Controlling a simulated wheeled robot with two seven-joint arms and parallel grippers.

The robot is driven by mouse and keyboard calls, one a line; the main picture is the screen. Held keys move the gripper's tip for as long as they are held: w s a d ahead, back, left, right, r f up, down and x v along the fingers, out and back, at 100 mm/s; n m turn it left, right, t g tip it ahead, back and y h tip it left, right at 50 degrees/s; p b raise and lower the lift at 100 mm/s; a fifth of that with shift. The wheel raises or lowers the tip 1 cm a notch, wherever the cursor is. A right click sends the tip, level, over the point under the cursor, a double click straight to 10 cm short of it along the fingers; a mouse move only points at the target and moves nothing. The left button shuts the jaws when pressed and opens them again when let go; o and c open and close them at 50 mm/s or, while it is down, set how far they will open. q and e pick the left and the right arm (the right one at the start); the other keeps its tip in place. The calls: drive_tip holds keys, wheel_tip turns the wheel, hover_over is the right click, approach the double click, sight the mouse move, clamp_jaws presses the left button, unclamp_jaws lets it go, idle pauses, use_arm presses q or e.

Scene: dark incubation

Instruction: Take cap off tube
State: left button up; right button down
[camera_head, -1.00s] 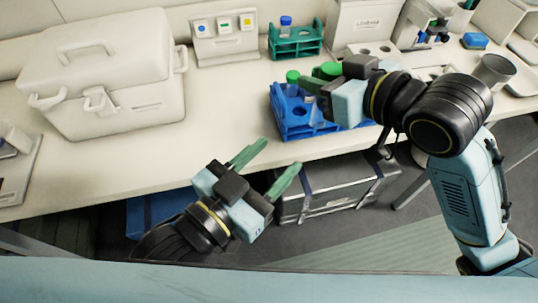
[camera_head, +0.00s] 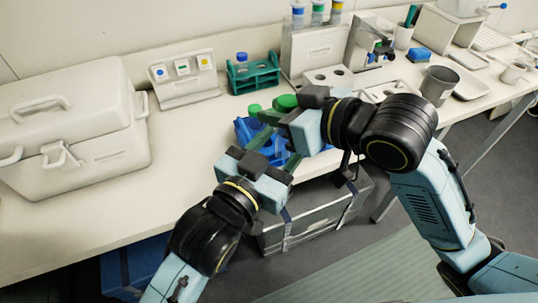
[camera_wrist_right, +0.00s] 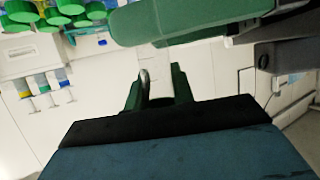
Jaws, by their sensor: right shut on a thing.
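A tube with a green cap (camera_head: 285,102) is held in my right gripper (camera_head: 275,116) above the blue rack; the cap shows at the fingertips and the tube's body is mostly hidden. In the right wrist view, my right gripper (camera_wrist_right: 155,92) has a thin greyish piece between its fingers. My left gripper (camera_head: 276,150) is open, its fingers spread, just below and left of the right one and in front of the rack. Whether it touches the tube cannot be told. A large green finger, seemingly the left gripper's, crosses the top of the wrist view.
The blue rack (camera_head: 242,128) stands on the bench behind the grippers, with another green cap (camera_head: 254,109) beside it. A teal rack (camera_head: 252,78) with a blue-capped tube stands behind. A white case (camera_head: 75,130) is at left, a grey cup (camera_head: 439,85) at right.

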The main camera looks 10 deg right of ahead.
use_arm(q)
drive_tip(key=shift+w, duration=0.1)
drive_tip(key=shift+c, duration=0.3)
drive_tip(key=shift+d, duration=0.1)
drive_tip(key=c, duration=0.9)
drive_tip(key=shift+c, duration=0.4)
use_arm(e)
drive_tip(key=c, duration=1.3)
unclamp_jaws()
use_arm(q)
clamp_jaws()
use_arm(e)
drive_tip(key=shift+o, duration=1)
drive_tip(key=shift+w, duration=0.1)
drive_tip(key=shift+r, duration=0.1)
